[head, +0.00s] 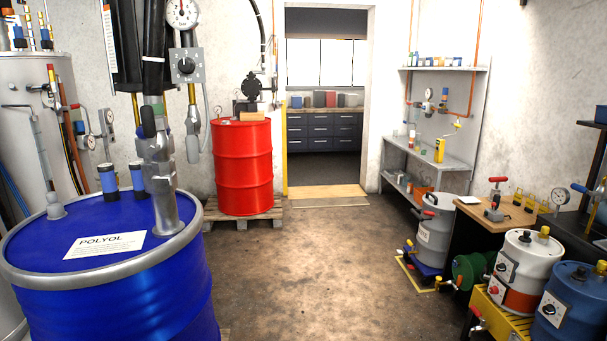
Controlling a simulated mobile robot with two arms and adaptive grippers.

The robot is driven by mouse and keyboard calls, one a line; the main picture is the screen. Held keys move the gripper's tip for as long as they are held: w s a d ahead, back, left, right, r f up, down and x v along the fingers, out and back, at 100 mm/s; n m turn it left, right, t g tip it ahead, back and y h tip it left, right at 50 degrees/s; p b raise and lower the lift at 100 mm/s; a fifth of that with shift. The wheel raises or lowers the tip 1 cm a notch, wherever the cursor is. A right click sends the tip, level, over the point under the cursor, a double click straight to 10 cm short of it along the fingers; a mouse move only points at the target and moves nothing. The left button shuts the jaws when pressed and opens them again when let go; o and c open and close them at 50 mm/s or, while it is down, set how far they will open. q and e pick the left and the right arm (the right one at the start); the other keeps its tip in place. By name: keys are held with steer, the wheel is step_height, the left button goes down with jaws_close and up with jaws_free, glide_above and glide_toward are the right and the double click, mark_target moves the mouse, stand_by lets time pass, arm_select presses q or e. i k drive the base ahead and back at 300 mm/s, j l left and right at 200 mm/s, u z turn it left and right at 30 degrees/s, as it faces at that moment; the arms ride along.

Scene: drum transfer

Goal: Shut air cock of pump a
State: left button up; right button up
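A blue drum labelled POLYOL (150,300) stands close at the left. A grey metal pump fitting (160,185) rises from its lid, with a dark upright column (153,50) above it. A round gauge (182,13) and a grey box with a black knob (187,66) sit beside the column. A red drum (242,165) stands further back on a pallet, with a dark pump-like unit (250,88) on top. No label for pump a is readable, and I cannot tell which part is its air cock or how it is set. Neither gripper is in view.
A pale tank with pipes (85,100) stands behind the blue drum. The concrete floor (310,265) is clear in the middle, leading to a doorway (325,188). At the right are shelves (430,158), a grey container (435,235) and white and blue canisters (525,262).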

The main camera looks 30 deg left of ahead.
mark_target(191, 139)
steer(key=i+u, duration=0.3)
steer(key=i+l+u, duration=0.1)
steer(key=i+u, duration=0.25)
steer(key=i, duration=0.2)
steer(key=i+l+u, duration=0.15)
steer(key=i+u, duration=0.15)
steer(key=i+l+u, duration=0.35)
steer(key=i+j, duration=0.05)
steer(key=i, duration=0.05)
